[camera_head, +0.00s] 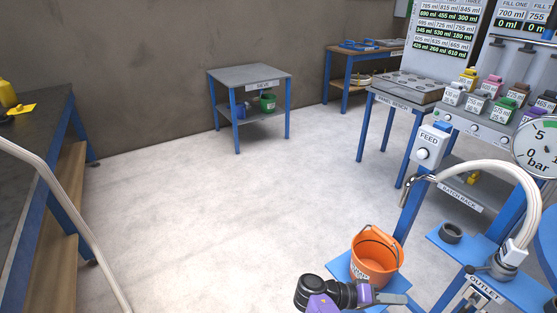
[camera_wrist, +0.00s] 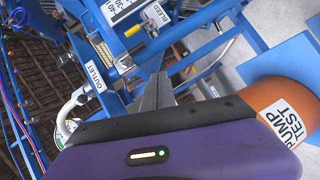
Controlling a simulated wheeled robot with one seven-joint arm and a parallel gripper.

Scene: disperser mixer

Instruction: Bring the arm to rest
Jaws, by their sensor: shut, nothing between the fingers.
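My gripper (camera_head: 392,299) shows at the bottom of the head view, its grey fingers pointing right and shut with nothing between them. My dark arm link and purple wrist show to the left of the fingers. In the wrist view the closed grey fingers (camera_wrist: 157,92) reach out past the purple gripper body. The fingers lie in front of an orange bucket (camera_head: 376,262), low in the picture. The bucket also shows at the right of the wrist view (camera_wrist: 272,92), with a "PUMP TEST" label. I cannot tell whether my gripper touches it.
The bucket stands on a blue plate (camera_head: 343,267). To the right are the outlet stand (camera_head: 515,291), a pale hose (camera_head: 505,174) and a pressure gauge (camera_head: 538,147). A panel bench (camera_head: 405,97) and a sieve table (camera_head: 248,76) stand farther back. The middle floor is clear.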

